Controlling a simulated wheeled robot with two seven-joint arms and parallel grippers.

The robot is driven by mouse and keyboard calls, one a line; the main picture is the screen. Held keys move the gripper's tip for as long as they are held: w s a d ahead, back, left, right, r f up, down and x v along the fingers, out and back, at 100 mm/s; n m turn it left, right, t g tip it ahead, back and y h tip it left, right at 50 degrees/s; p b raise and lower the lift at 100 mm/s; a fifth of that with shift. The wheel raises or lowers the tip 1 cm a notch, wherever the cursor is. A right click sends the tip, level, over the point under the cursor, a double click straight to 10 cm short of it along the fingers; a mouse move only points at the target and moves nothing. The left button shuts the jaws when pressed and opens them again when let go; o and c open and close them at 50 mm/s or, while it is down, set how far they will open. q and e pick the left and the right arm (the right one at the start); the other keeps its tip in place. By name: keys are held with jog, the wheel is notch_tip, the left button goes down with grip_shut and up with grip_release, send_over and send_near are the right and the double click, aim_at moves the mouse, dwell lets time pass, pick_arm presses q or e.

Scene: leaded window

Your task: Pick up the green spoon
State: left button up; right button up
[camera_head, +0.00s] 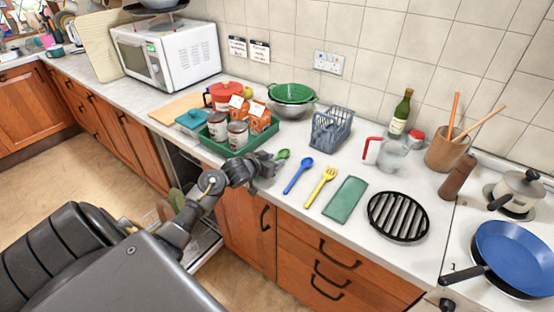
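The green spoon (283,155) lies on the counter, left of the blue spoon (298,175). Its bowl end shows and its lower part is hidden by my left gripper. My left gripper (272,163) is low at the counter's front edge, right at the green spoon. The fingers are small and dark here, so I cannot tell whether they are open or closed on the handle. My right gripper is not in view.
A green tray (217,148) with cans and cartons stands close behind and left of my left gripper. A yellow fork (321,186), green cloth (346,199) and black trivet (398,216) lie to the right. A grey basket (331,130) stands behind. The dishwasher (205,250) below is open.

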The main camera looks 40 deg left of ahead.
pick_arm(q)
jog(key=shift+w+f, duration=0.1)
jog(key=shift+w, duration=0.05)
grip_shut()
dwell(0.4)
jog(key=shift+r, duration=0.6)
jog(key=s+r, duration=1.2)
jog(key=s, duration=0.2)
jog(key=shift+d+p, duration=0.15)
jog(key=shift+p, duration=0.2)
